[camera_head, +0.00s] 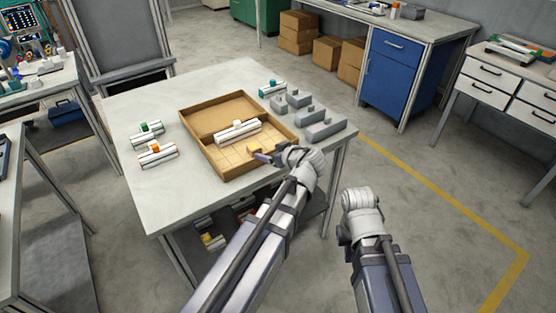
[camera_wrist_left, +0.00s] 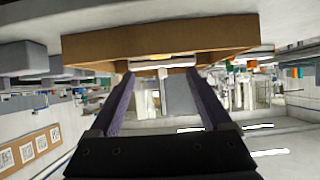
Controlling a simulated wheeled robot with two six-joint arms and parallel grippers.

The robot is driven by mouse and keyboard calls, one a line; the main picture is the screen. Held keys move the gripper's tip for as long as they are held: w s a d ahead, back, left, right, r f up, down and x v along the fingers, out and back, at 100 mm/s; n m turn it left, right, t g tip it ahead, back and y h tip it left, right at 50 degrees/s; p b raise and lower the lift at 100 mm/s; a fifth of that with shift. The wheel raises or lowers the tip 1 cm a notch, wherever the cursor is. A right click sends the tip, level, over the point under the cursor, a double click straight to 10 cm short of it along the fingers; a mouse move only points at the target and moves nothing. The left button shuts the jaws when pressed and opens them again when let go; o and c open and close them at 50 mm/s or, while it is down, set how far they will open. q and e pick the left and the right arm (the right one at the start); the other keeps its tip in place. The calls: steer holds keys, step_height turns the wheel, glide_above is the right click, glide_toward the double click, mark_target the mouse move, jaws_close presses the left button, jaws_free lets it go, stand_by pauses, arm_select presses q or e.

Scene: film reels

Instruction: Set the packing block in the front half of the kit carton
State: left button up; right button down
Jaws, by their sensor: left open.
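The kit carton (camera_head: 190,131) stands open on the table, and its brown wall shows in the left wrist view (camera_wrist_left: 90,53). A small yellow block (camera_head: 254,149), which looks like the packing block, sits in the carton's front half near the right wall. My left gripper (camera_head: 268,156) is open at that wall, its fingertips right by the block; contact cannot be told. In the left wrist view the open fingers (camera_wrist_left: 162,88) have nothing clearly between them.
Several grey knobbed blocks (camera_head: 310,115) and a white-and-teal piece (camera_head: 272,89) stand right of the carton. White pieces with green (camera_head: 147,133) and orange (camera_head: 157,153) tops lie to its left. The table's front left (camera_head: 175,200) is clear.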

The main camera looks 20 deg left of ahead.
arm_select(q)
steer(key=s+d+f+m+g+h, duration=0.4)
steer(key=s+d+m, duration=0.3)
steer(key=s, duration=0.3)
steer(key=s+d+f+m+g+h, duration=0.3)
steer(key=s+d+f+m, duration=0.4)
steer(key=s+d, duration=0.3)
steer(key=shift+s+d+g+h, duration=0.15)
steer(key=shift+s+g+h, duration=0.25)
steer(key=shift+s+h, duration=0.3)
